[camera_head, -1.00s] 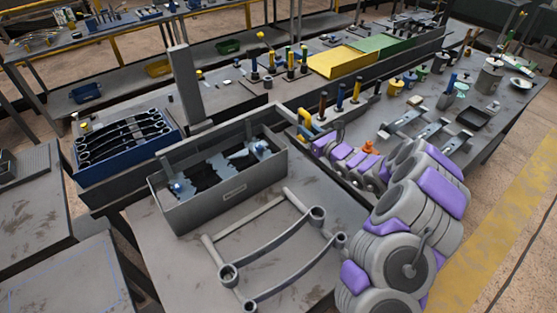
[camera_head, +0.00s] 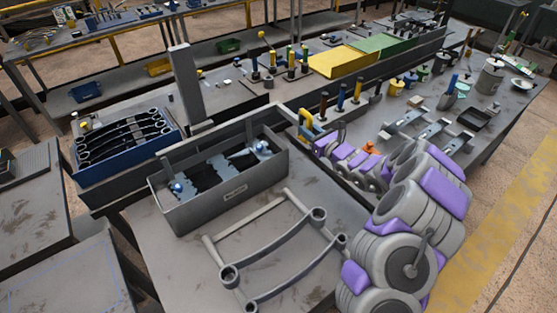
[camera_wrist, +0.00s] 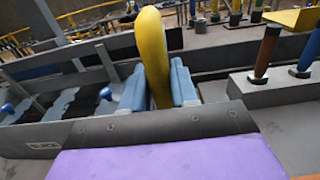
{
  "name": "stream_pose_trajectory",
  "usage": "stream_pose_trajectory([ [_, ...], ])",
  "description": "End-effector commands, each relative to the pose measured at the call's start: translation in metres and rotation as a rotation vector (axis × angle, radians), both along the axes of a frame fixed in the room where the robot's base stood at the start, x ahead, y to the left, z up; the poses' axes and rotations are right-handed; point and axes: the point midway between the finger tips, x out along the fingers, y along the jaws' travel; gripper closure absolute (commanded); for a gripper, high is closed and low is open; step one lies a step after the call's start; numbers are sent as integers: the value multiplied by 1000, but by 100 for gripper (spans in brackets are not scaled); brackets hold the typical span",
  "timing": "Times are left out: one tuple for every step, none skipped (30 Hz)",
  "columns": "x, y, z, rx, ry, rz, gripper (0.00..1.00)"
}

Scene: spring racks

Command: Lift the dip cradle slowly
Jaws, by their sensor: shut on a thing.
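The dip cradle shows mainly as a yellow curved handle (camera_wrist: 153,45), upright between my finger pads in the wrist view. In the head view this handle (camera_head: 304,120) stands at the right end of the grey tank (camera_head: 228,197). My gripper (camera_wrist: 158,88) is shut on the handle, one blue-grey pad on each side. Inside the tank, blue-knobbed grey parts (camera_head: 178,186) show above a dark interior; the wrist view shows some of them (camera_wrist: 58,105). How the handle joins the cradle below is hidden by my gripper and the tank wall.
A grey bar frame (camera_head: 289,246) lies on the bench in front of the tank. A blue tray (camera_head: 128,167) with dark curved arms stands left. A yellow panel (camera_head: 342,61) and several upright handled tools (camera_head: 290,62) are behind. Small parts crowd the right bench.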

Motion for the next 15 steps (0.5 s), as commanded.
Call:
stream_pose_trajectory([
  [0, 1, 3, 1, -1, 2, 100],
  [-1, 0, 4, 1, -2, 2, 100],
  [-1, 0, 6, 1, -3, 2, 100],
  [-1, 0, 8, 2, -4, 1, 100],
  [-1, 0, 9, 2, -5, 1, 100],
  [-1, 0, 11, 2, -6, 1, 100],
  [-1, 0, 13, 3, -7, 1, 100],
  [-1, 0, 14, 4, -8, 0, 100],
  [-1, -1, 16, 3, -10, 0, 100],
  [-1, -1, 17, 3, -10, 0, 100],
  [-1, -1, 19, 4, -11, 0, 100],
  [-1, -1, 20, 5, -11, -1, 100],
  [-1, -1, 21, 5, -11, -1, 100],
  [-1, -1, 22, 4, -13, -1, 100],
  [-1, -1, 24, 4, -13, -1, 100],
])
